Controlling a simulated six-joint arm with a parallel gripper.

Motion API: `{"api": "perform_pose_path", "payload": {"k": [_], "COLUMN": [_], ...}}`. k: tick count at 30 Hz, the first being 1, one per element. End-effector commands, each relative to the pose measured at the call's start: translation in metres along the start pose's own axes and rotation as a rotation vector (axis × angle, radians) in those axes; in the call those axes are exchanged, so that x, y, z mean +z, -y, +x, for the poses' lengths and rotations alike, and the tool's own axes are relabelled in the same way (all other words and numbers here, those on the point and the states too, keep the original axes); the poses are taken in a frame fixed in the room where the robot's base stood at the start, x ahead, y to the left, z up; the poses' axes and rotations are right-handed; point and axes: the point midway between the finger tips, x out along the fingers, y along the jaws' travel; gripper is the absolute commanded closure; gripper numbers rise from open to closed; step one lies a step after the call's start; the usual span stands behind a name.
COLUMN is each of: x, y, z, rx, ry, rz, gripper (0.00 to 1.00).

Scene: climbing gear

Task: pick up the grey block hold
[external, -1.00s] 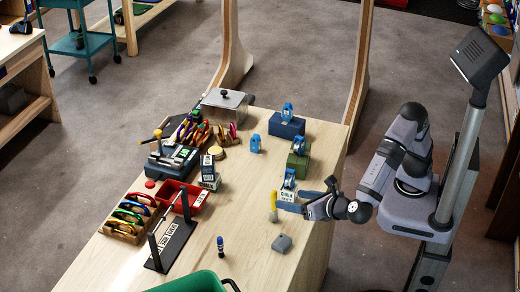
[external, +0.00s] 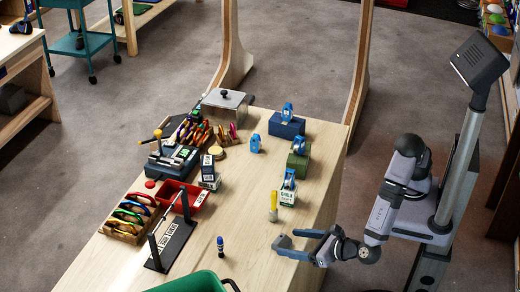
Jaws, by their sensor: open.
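The grey block hold (external: 284,241) is a small grey lump on the wooden table, near its right edge. My gripper (external: 287,242) is open, with its two blue-grey fingers pointing left. One finger lies on the far side of the hold and the other on the near side, so the hold shows between the fingertips. The near finger partly covers it. I cannot tell whether either finger touches it.
A yellow-topped bottle (external: 273,207) stands just behind the fingers. A small blue bottle (external: 220,246) stands to the left, and a green bin (external: 187,283) is at the front. The table between them is bare.

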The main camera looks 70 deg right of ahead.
Motion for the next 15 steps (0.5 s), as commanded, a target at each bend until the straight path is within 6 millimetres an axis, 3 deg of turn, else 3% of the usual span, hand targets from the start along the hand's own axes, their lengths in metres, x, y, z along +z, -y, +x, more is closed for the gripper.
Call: {"api": "perform_pose_path", "payload": {"k": [15], "x": [0.003], "y": [0.000], "z": [0.050], "rx": [-0.002], "ry": [-0.001], "rz": [0.000], "gripper": [0.36]}}
